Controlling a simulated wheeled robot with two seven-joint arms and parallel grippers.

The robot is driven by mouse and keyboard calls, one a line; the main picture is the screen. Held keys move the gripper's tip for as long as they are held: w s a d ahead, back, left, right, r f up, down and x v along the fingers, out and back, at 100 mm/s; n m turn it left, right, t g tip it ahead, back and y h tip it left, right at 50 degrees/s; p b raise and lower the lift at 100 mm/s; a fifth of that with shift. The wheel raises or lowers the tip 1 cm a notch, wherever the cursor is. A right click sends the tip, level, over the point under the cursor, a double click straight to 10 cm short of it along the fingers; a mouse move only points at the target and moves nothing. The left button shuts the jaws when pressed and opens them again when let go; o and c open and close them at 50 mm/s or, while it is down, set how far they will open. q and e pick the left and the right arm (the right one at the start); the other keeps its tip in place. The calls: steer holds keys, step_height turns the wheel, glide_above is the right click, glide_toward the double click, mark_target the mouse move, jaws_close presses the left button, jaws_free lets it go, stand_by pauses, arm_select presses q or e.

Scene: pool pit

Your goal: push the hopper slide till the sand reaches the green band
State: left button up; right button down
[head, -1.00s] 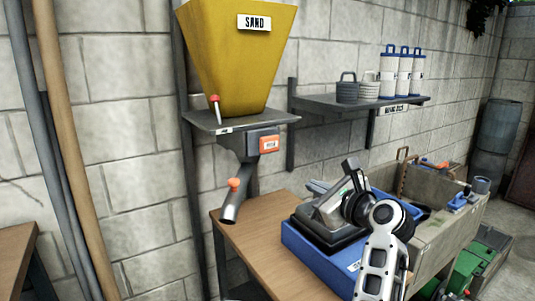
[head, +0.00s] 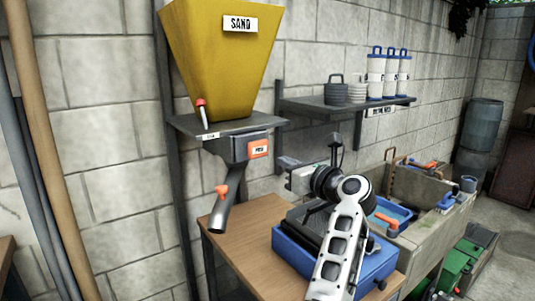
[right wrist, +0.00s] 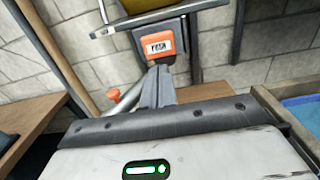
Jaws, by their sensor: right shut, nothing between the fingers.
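The yellow sand hopper (head: 222,60) is on the wall, above a grey shelf plate. Under the plate is a dark slide housing with an orange labelled push plate (head: 258,149); the plate also shows in the right wrist view (right wrist: 159,45). A grey spout (head: 222,212) with an orange knob slants down over the wooden bench. My right gripper (head: 284,163) is right of the push plate and slightly lower in the head view. Its fingers (right wrist: 158,84) are shut and empty, pointing toward the housing below the plate. No green band or sand shows. My left gripper is out of view.
A blue crate (head: 292,262) stands on the wooden bench (head: 238,243) beneath my right arm. A wall shelf (head: 345,106) with grey weights and white-blue canisters is at upper right. A stone trough (head: 418,232) is right of the bench.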

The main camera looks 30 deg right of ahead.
mark_target(261, 150)
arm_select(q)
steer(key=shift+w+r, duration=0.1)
arm_select(e)
steer(key=w, duration=0.5)
steer(key=w+a, duration=0.1)
steer(key=w, duration=0.2)
steer(key=shift+w, duration=0.1)
